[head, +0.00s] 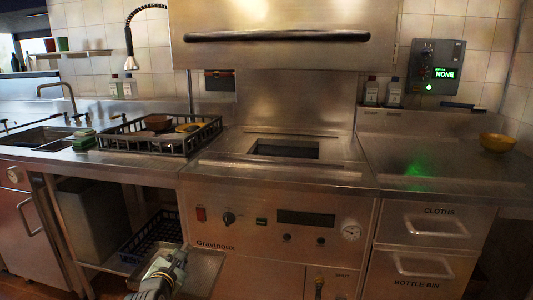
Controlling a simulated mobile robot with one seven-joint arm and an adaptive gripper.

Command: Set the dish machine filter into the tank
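The dish machine (270,215) stands in the middle with its hood (285,60) raised. The tank opening (285,149) is a dark rectangle in its steel top, and nothing shows seated in it. A shallow steel tray (205,272), which looks like the filter, is low in front of the machine at its left side. My gripper (168,265) is over the left part of this tray, overlapping it in the picture. Its fingertips are too small and too hidden to tell whether they grip the tray. The tray is well below and left of the tank opening.
A black dish rack (160,135) with bowls stands on the counter left of the machine. A dark crate (155,232) sits on the shelf below. The machine top around the opening is clear.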

